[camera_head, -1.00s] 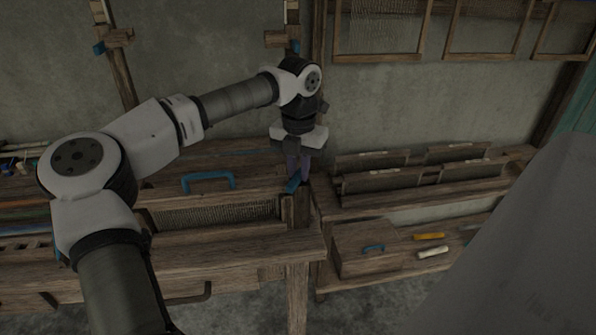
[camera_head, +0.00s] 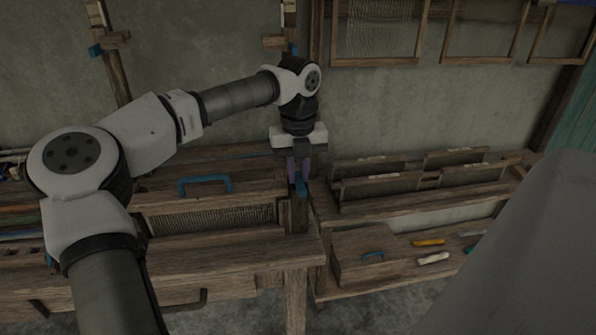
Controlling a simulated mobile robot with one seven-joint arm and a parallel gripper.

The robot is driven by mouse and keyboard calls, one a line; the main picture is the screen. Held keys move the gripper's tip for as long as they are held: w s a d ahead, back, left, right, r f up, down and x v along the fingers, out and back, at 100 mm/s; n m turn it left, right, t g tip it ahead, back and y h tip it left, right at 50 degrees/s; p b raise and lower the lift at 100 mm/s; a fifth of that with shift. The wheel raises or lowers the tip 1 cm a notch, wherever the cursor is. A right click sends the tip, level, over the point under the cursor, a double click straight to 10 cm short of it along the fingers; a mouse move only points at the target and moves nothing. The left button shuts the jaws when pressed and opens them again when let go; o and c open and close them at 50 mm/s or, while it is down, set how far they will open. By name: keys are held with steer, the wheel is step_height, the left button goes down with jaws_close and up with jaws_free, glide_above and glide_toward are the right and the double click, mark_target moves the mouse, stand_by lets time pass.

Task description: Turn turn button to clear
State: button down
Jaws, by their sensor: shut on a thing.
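The small blue turn button (camera_head: 301,189) sits on the right post (camera_head: 297,215) of the wooden loom, at the right end of the beam. It stands roughly upright in the picture, in line with the post. My gripper (camera_head: 299,174) points down at it with its purple-tinted fingers shut on its upper part. The fingers hide some of the button.
A beam with a blue handle (camera_head: 204,185) lies left of the button, above the reed (camera_head: 213,217). Right of the post are a shelf with slotted boards (camera_head: 420,183), a wooden box (camera_head: 366,254) and yellow (camera_head: 429,242) and white tools (camera_head: 433,258).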

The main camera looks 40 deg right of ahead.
mark_target(298, 176)
stand_by(0.3)
steer(key=c, duration=1.4)
jaws_free()
steer(key=shift+o, duration=0.2)
step_height(298, 176, up, 14)
steer(key=shift+f, duration=0.1)
